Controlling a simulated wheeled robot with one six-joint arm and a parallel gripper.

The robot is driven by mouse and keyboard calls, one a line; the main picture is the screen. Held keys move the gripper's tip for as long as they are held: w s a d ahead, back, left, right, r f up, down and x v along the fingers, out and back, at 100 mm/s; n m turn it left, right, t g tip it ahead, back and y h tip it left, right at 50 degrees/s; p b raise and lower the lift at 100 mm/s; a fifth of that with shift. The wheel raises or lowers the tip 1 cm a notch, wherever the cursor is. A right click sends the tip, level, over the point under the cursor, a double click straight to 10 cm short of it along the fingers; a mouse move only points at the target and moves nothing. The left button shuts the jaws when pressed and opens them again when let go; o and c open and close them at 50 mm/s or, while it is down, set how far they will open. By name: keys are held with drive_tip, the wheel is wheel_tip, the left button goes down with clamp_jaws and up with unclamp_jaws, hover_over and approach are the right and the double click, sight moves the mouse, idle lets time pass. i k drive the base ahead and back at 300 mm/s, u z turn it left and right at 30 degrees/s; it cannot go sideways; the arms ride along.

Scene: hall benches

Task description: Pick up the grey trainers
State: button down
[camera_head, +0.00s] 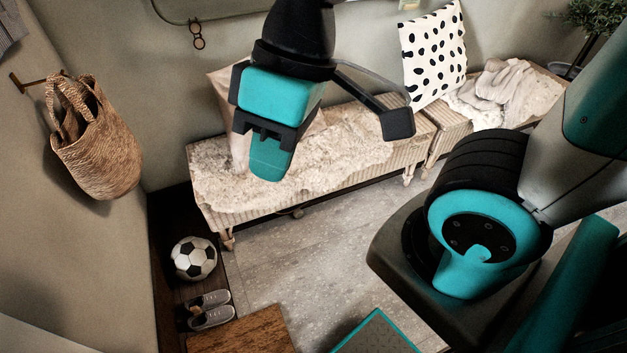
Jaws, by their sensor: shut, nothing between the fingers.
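The grey trainers (212,317) sit side by side at the lower left, on a dark strip of floor along the left wall. They have pale soles and dark openings. My gripper (270,165) hangs in the upper middle of the picture, in front of the near bench. Its fingers are together and hold nothing. In the picture it is well above and to the right of the trainers, apart from them. It covers part of the bench and of a pale cushion behind it.
A football (194,258) lies just behind the trainers. A wooden board (240,333) is close on their right. The bench (213,218) with a fleecy cover stands behind. A woven bag (98,150) hangs on the left wall. Grey floor (330,255) in the middle is clear.

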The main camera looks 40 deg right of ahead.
sight(218, 314)
drive_tip(key=z, duration=0.95)
drive_tip(key=i, duration=1.65)
drive_tip(key=u, duration=3.35)
